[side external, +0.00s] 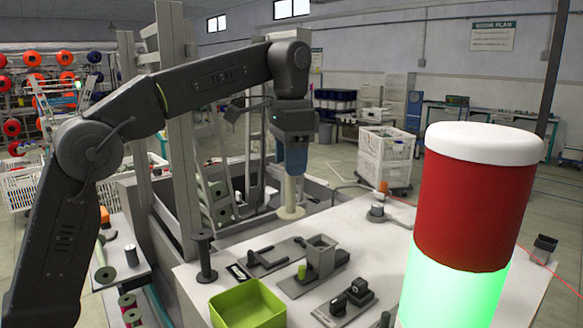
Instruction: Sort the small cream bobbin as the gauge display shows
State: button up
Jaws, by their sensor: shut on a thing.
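The small cream bobbin (290,200) is upright under my gripper (291,174), with its lower flange showing near the back edge of the white table (390,245). My gripper points down and is shut on the bobbin's upper part, which the jaws hide. I cannot tell whether the lower flange touches the table. No gauge display with a readable sign can be made out. A large light column (474,195) stands in the right foreground; its lower green section (455,290) glows and its red section looks unlit.
A lime-green bin (247,303) stands at the front, looking empty. A dark spool-shaped post (205,258) stands behind it. Grey fixtures (320,258) and a black device (350,297) occupy the middle. A small dark box (543,246) is at far right. A red beam crosses the right side.

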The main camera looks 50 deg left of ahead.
jog(key=s+d+r, duration=0.2)
jog(key=s+d, duration=0.1)
jog(key=s, duration=0.2)
jog(key=s+d+f+m, duration=0.3)
jog(key=s+f+m, duration=0.5)
jog(key=m, duration=0.5)
jog(key=shift+s+d+f, duration=0.2)
jog(key=shift+s+d, duration=0.1)
jog(key=shift+s, duration=1)
jog(key=shift+f, duration=1.2)
jog(key=shift+f, duration=0.7)
jog(key=shift+f, duration=0.35)
jog(key=shift+f, duration=0.35)
jog(key=shift+f, duration=0.1)
